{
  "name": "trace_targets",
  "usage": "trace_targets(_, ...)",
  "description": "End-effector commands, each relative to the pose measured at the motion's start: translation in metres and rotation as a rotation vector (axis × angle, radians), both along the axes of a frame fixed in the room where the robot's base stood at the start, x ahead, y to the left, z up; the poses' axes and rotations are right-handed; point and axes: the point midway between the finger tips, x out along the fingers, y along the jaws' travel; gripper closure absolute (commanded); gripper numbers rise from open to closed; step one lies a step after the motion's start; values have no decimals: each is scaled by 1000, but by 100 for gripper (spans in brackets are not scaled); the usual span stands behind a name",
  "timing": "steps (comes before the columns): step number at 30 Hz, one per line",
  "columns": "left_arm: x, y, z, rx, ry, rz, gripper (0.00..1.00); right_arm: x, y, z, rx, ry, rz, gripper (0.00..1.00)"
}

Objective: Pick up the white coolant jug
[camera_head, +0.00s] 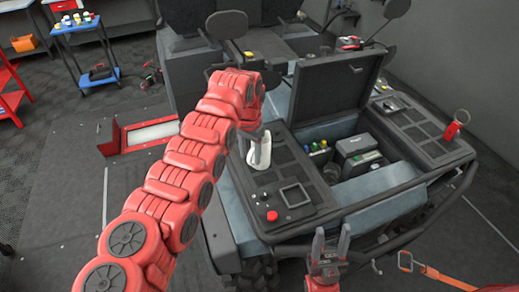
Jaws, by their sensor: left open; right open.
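The white coolant jug (261,153) stands on the left part of the vehicle's dark rear deck (268,182). Its upper part is partly hidden by my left gripper and arm. My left gripper (257,136) is at the end of the red arm, right at the top of the jug. It is open; whether its fingers touch the jug I cannot tell. My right gripper (329,245) is open and empty, fingers pointing up, in front of the vehicle's rear edge, well apart from the jug.
A red knob (272,216) sits on the deck near the jug. An open lid (335,85) stands over a bay with a battery (357,150). A blue cart (85,48) and a red-framed floor plate (150,134) are at left.

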Motion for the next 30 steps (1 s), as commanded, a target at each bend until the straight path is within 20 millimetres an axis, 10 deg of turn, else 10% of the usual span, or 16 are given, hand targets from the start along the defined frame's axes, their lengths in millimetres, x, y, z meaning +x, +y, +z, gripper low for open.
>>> trace_targets(5, -3, 3, -20, 5, 14, 0, 46, 0, 0, 30, 0, 0, 0, 50)
trace_targets(15, 0, 2, -45, 2, 2, 0, 46, 0, 0, 29, 0, 0, 0, 50)
trace_targets(24, 0, 2, -45, 2, 2, 0, 98, 0, 0, 29, 0, 0, 0, 50)
trace_targets(30, 0, 2, -45, 1, 3, 0, 100, 0, 0, 29, 0, 0, 0, 50)
